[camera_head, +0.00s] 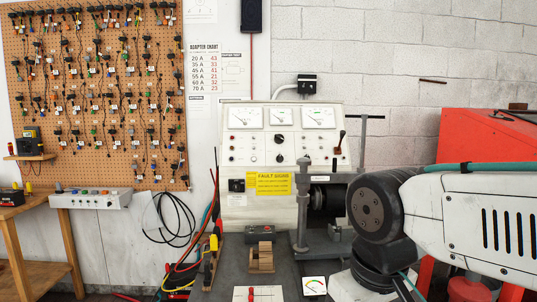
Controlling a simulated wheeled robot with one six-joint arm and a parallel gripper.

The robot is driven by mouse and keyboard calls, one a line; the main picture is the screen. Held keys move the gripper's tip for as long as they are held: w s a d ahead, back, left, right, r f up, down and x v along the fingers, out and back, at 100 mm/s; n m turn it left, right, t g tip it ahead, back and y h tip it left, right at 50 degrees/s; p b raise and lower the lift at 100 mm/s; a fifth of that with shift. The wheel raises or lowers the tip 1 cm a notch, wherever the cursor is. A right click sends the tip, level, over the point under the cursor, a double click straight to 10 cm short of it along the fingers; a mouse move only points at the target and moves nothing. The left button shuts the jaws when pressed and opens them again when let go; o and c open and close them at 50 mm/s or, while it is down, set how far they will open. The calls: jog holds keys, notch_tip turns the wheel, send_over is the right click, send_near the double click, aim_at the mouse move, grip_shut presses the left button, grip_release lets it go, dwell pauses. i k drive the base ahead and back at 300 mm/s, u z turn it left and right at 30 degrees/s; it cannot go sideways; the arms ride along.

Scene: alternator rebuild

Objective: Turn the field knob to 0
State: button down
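A pale test bench with a sloped control panel (262,150) stands in the middle, against the wall. A larger black knob (280,139) sits in the middle of the panel, below the centre meter. It may be the field knob, but its label and scale are too small to read. A second small dark knob (280,157) sits just below it. Three white meters line the panel's top: left (245,118), centre (283,117) and right (319,118). My arm reaches in from the right, in front of the bench's right side. My gripper is not visible.
A grey clamp post (303,200) rises before the bench's lower right. A wooden block (261,258) and a small grey box (258,233) lie on the dark bench top. A red cabinet (490,140) stands at right.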

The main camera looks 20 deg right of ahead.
aim_at(279, 139)
jog(key=u, duration=0.05)
jog(key=k, duration=0.4)
jog(key=u, duration=0.6)
jog(key=i, duration=1.1)
jog(key=z, duration=0.8)
